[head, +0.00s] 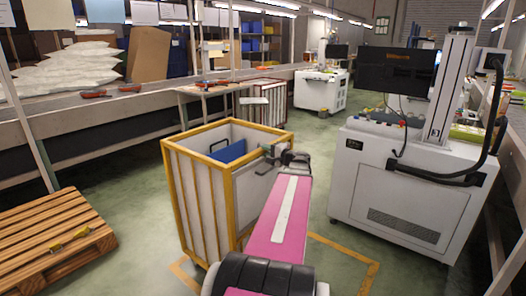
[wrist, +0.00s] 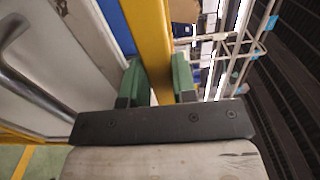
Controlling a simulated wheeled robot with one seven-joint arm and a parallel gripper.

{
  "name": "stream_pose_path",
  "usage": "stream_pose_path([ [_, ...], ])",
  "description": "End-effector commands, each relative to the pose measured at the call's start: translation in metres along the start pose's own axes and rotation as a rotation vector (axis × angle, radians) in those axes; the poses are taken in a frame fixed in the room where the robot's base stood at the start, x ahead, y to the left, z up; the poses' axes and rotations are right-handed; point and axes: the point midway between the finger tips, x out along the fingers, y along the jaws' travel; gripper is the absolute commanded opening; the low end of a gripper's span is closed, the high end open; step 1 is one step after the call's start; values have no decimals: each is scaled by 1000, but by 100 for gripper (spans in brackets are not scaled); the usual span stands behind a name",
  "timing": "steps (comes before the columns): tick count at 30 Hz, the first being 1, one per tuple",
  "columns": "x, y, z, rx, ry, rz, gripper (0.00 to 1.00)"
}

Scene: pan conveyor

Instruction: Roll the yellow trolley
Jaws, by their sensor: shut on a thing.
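The yellow trolley (head: 203,215) stands upright on the green floor in the middle of the head view, a tall box with a yellow frame and pale panels. A blue item (head: 229,151) shows inside it. My gripper (head: 284,157) is at the trolley's right side, near its top edge. In the wrist view, the green fingertips of my gripper (wrist: 158,84) sit on both sides of a yellow bar (wrist: 149,35) of the trolley and are shut on it. A grey handle (wrist: 32,88) shows left of the bar. My pink arm hides part of the trolley's right side.
A wooden pallet (head: 55,240) lies at the left. A white machine with a monitor (head: 405,195) stands at the right. A conveyor (head: 110,106) runs along the back left. Yellow lines (head: 345,250) mark the floor. Green floor is open between pallet and trolley.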

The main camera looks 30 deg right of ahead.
Motion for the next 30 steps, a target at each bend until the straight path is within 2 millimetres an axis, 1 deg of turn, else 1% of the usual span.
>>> stream_pose_path([
  [5,-5,1,1,0,-1,5,0],
  [16,-5,1,1,0,-2,5,0],
  [17,-5,1,1,0,-2,5,29],
  [18,-5,1,1,0,-2,4,36],
  [26,-5,0,0,0,-1,2,36],
  [30,-13,0,0,0,1,1,36],
])
